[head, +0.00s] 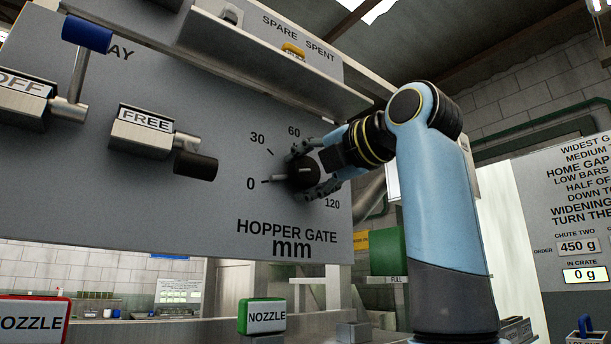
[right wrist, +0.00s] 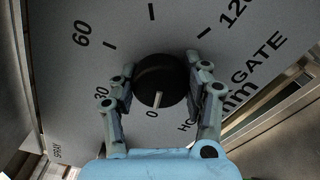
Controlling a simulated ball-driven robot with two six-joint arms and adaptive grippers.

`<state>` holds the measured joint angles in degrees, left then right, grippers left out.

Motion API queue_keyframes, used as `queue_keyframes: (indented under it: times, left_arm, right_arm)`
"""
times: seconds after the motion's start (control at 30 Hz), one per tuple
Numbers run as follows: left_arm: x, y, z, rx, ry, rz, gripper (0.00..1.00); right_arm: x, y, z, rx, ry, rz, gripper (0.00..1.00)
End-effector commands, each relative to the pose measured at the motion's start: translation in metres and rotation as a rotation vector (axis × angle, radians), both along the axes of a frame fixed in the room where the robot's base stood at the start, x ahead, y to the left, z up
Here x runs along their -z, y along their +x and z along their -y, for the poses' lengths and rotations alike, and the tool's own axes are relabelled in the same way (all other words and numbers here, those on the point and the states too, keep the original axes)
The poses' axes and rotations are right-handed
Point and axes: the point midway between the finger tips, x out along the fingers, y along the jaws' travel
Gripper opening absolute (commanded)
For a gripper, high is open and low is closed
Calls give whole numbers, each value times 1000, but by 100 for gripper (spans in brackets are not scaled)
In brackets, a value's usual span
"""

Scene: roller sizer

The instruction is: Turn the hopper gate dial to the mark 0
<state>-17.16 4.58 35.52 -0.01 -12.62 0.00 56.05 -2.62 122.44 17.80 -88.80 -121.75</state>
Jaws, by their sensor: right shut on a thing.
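The hopper gate dial (head: 303,174) is a round black knob on the grey panel, with marks 0, 30, 60 and 120 readable around it. It also shows in the right wrist view (right wrist: 160,77), where its pale pointer is directed toward the 0. My right gripper (head: 312,172) is at the dial with its fingers on either side of the knob, shut on it. In the right wrist view the two fingers (right wrist: 158,72) flank the knob and partly cover the area near 30. My left gripper is not in view.
Left on the panel are a FREE block with a black-ended handle (head: 147,131) and a blue-ended lever (head: 87,35). A ledge (head: 220,58) juts out above the dial. A green NOZZLE box (head: 265,316) stands below. A signboard (head: 580,220) stands at right.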

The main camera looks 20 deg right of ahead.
Motion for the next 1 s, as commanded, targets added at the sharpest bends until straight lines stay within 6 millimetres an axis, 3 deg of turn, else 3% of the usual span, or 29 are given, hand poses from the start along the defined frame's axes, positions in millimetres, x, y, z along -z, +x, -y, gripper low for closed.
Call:
queue_keyframes:
  times: [0.7,0.73,0.9,1.0]
  left_arm:
    - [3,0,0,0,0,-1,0]
    - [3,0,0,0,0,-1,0]
    - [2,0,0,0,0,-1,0]
    - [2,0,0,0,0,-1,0]
  right_arm:
    - [2,1,0,-1,-67,19,15]
    - [2,1,0,-1,-67,19,51]
    - [1,0,0,0,-66,20,72]
    - [1,0,0,0,-66,21,72]
